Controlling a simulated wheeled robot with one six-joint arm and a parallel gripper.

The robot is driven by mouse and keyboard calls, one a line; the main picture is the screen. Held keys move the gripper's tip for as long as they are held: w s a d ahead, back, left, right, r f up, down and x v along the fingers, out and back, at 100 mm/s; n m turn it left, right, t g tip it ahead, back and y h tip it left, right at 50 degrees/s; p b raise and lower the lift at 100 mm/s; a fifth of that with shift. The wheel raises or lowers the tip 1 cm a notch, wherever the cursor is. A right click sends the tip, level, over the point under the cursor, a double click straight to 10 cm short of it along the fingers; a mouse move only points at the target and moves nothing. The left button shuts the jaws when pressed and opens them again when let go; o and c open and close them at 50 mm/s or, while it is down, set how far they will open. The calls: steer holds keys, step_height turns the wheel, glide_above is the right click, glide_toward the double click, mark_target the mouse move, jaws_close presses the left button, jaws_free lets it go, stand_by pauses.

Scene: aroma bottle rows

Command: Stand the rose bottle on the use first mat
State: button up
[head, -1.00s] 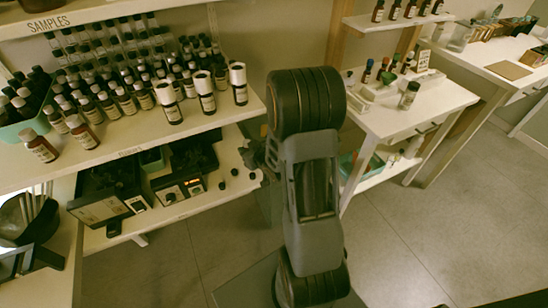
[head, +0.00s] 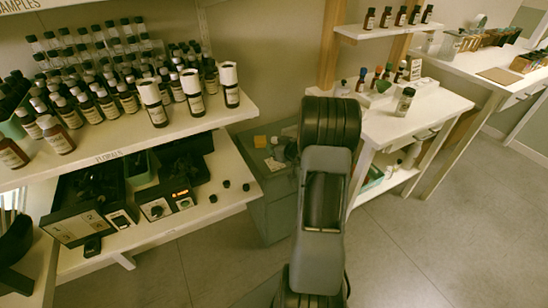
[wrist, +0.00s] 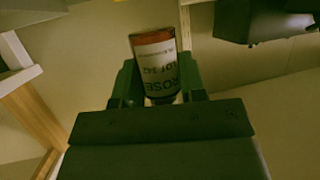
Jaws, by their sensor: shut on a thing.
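The rose bottle (wrist: 156,62) shows in the wrist view, with a white label reading ROSE and a lot number, upside down in that picture, and a reddish-brown end. My gripper (wrist: 159,84) is shut on it, one finger at each side. The bottle appears clear of any surface there. In the head view my arm stands in the middle, and I cannot make out the held bottle behind it. I cannot pick out a mat marked use first in either view.
A shelf (head: 120,147) at left carries many bottles, with black trays (head: 80,212) on the level below. A white side table (head: 440,108) at right holds several small bottles and a larger jar (head: 404,101). A small shelf (head: 385,31) above has more bottles. The floor (head: 410,250) at right is clear.

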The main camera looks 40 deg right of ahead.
steer(key=w+f, duration=0.1)
steer(key=d+f, duration=0.1)
steer(key=w+f, duration=0.1)
steer(key=shift+w+d+f+b, duration=0.25)
steer(key=shift+w+f+b, duration=0.2)
steer(key=shift+f+b, duration=0.3)
steer(key=shift+f, duration=1.2)
